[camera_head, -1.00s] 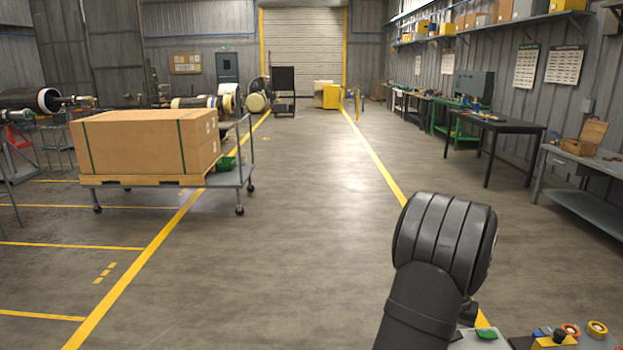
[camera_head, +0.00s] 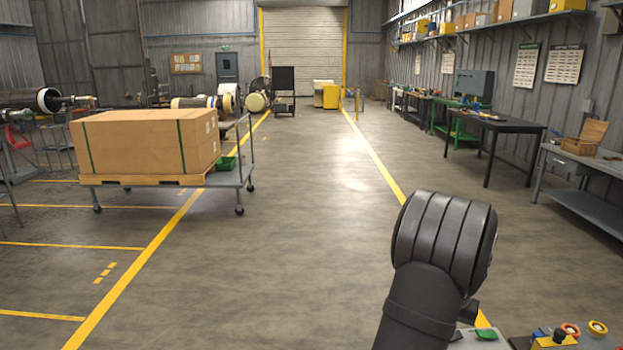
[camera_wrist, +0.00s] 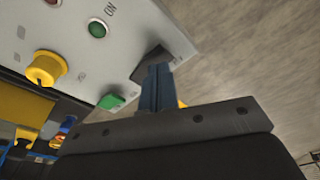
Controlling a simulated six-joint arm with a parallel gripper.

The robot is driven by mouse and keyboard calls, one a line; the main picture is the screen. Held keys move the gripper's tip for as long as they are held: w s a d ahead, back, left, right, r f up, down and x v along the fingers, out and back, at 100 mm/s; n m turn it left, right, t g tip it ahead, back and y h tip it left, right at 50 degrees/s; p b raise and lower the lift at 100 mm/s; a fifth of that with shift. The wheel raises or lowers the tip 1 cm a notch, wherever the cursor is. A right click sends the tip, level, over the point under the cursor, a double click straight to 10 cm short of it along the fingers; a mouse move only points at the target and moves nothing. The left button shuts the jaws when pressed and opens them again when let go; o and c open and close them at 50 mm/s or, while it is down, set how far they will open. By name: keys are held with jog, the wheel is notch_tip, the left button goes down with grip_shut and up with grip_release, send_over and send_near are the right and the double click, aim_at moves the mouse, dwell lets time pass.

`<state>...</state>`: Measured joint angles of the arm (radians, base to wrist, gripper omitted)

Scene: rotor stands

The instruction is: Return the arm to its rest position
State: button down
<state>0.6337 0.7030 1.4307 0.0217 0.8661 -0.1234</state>
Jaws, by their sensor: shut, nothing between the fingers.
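My arm (camera_head: 445,245) rises at the lower right of the head view, its dark rounded joint bent over the floor. My gripper (camera_wrist: 155,80) shows in the wrist view with its blue-grey fingers together and nothing held between them. The fingers lie in front of the edge of a light grey control panel (camera_wrist: 125,50). Whether they touch the panel cannot be told. In the head view the fingers are mostly hidden behind my arm.
The panel carries a green lamp (camera_wrist: 98,28), a yellow knob (camera_wrist: 46,68) and a green switch (camera_wrist: 111,101). A cart (camera_head: 232,178) with a large cardboard box (camera_head: 140,142) stands at left. Workbenches (camera_head: 495,125) line the right wall. The central floor is clear.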

notch_tip(320, 180, up, 8)
jog(key=s+a+r, duration=0.5)
jog(key=a, duration=0.1)
jog(key=shift+r+t, duration=0.25)
jog(key=shift+t, duration=0.05)
jog(key=shift+a, duration=0.1)
jog(key=c, duration=0.9)
grip_release()
jog(key=o, duration=0.8)
jog(key=shift+s+d+r+m+h, duration=0.3)
jog(key=shift+s+d+r+m, duration=0.5)
jog(key=shift+s+d+r, duration=0.3)
jog(key=shift+c, duration=0.2)
jog(key=shift+o, duration=0.7)
jog(key=s+d+r+m+t, duration=0.1)
jog(key=s+d+r+m, duration=0.2)
jog(key=s+d+r, duration=0.1)
jog(key=shift+s+d+r+m, duration=0.15)
jog(key=shift+s+r+m, duration=0.1)
jog(key=shift+m, duration=0.15)
jog(key=s+d+r+m+t, duration=0.1)
jog(key=s+d+r+m, duration=0.4)
jog(key=s+r+m, duration=0.4)
notch_tip(320, 180, down, 10)
jog(key=w+d+n, duration=0.1)
jog(key=w+n, duration=0.1)
jog(key=shift+w+d+h, duration=0.25)
jog(key=shift+w+h, duration=0.1)
jog(key=shift+h, duration=0.05)
